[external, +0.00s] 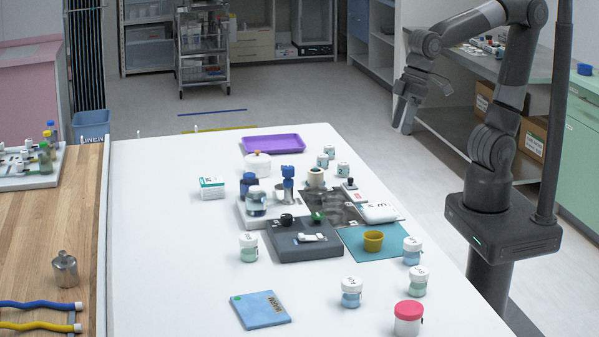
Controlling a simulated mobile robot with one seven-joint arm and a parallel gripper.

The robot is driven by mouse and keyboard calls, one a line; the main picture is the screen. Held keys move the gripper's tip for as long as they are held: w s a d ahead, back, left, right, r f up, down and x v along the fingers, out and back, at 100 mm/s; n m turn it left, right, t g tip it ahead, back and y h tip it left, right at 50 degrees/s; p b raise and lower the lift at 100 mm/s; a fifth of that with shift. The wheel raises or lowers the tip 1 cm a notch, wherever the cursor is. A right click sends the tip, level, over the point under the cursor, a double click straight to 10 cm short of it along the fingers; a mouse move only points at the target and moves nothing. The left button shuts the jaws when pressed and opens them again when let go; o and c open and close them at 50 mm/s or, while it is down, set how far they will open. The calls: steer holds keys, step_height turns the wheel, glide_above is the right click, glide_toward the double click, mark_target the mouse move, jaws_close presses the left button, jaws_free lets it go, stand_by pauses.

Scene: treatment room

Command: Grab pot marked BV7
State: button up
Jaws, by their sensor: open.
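Several small pots with white lids stand on the white table (180,270); their marks are too small to read, so I cannot tell which is BV7. One pot (248,247) stands left of the dark grey block. Others stand at the front right: one pale blue (351,292), one greenish (418,281) and one blue (412,251). More pots stand farther back, including one (343,170) and one (322,160). My gripper (402,126) is open and empty, pointing down high beyond the table's right edge, apart from every pot.
A pink-lidded jar (408,318) stands at the front right. A blue book (260,310), dark grey block (304,241), yellow cup (373,241) on a teal mat (354,249) and purple tray (273,143) lie around. The table's left side is largely clear.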

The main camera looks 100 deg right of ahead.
steer(key=w+a+f+m+g, duration=0.1)
steer(key=w+a+f, duration=0.15)
steer(key=a, duration=0.45)
steer(key=w+a+f+g, duration=0.1)
steer(key=w+a+f, duration=0.1)
steer(key=w+a, duration=0.35)
steer(key=m+g+h, duration=0.1)
steer(key=m+g, duration=0.1)
glide_above(419, 270)
steer(key=f, duration=1.1)
steer(key=shift+d, duration=0.2)
steer(key=shift+a+f, duration=0.2)
steer(key=shift+f, duration=0.1)
step_height(419, 270, down, 11)
steer(key=shift+r, duration=0.2)
steer(key=shift+c, duration=0.6)
steer(key=c, duration=0.9)
steer(key=shift+r, duration=0.15)
steer(key=shift+c, duration=0.2)
